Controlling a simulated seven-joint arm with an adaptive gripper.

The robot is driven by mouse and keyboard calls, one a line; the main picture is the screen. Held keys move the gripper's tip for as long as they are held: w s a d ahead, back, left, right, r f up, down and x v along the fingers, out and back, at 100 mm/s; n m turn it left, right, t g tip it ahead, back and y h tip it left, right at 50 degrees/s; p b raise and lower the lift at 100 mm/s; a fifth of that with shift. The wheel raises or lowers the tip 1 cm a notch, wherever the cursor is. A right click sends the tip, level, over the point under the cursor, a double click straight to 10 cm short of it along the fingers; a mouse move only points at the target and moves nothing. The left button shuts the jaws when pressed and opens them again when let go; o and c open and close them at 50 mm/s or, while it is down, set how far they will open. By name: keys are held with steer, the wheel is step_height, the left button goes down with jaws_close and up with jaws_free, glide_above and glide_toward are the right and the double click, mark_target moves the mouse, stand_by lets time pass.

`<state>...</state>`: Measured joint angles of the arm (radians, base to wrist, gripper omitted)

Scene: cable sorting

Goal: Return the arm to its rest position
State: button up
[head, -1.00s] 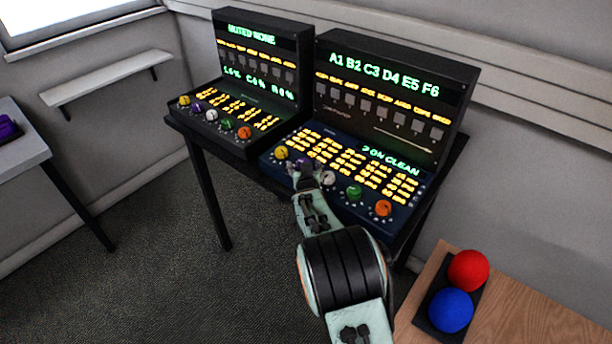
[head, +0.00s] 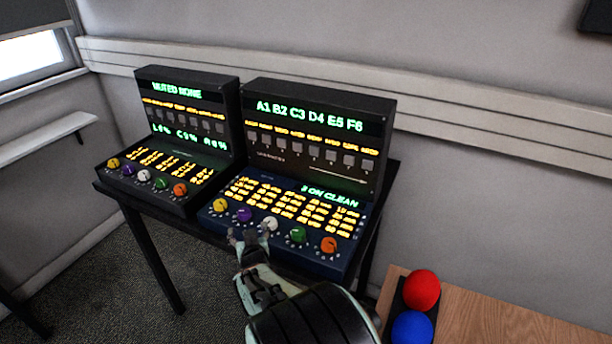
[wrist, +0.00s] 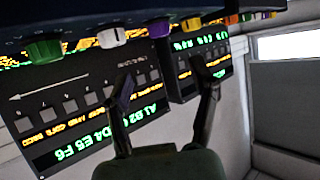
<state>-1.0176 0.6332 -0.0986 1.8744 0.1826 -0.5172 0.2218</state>
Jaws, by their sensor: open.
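My gripper (head: 248,238) is in front of the blue front panel (head: 290,225) of the right-hand console, close to its purple knob (head: 243,215) and white knob (head: 269,224). In the wrist view its two fingers (wrist: 165,95) are spread with nothing between them. The purple knob (wrist: 158,27) and white knob (wrist: 111,38) show past the fingers there, apart from them. The rest of my arm comes up from the bottom of the head view. Whether a fingertip touches the panel cannot be told.
The left console (head: 180,130) stands beside the right one on a dark table (head: 150,255). A wooden surface (head: 480,315) at the lower right holds a red ball (head: 421,290) and a blue ball (head: 411,328) on a black base. A wall shelf (head: 40,138) is at the left.

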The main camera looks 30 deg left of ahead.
steer(key=w+d+r+m+t+h, duration=0.2)
steer(key=w+d+r+m+t, duration=0.2)
steer(key=w+d+r, duration=0.8)
steer(key=s+d+r+m+h, duration=0.2)
steer(key=d, duration=0.6)
steer(key=s+d+r+m+h, duration=0.1)
steer(key=s+d+r, duration=0.1)
steer(key=d, duration=0.5)
steer(key=s+d+r+m+h, duration=0.2)
steer(key=d+r, duration=0.1)
steer(key=d, duration=0.5)
steer(key=s+d+f+g+h, duration=0.1)
steer(key=s+d+f+g, duration=0.4)
steer(key=s, duration=0.6)
steer(key=s+f+n+g, duration=0.1)
steer(key=s+f+g, duration=0.3)
steer(key=s, duration=0.5)
steer(key=s+f+g, duration=0.5)
steer(key=s+f, duration=0.1)
steer(key=s, duration=0.4)
steer(key=shift+d+n, duration=0.35)
steer(key=shift+n, duration=0.05)
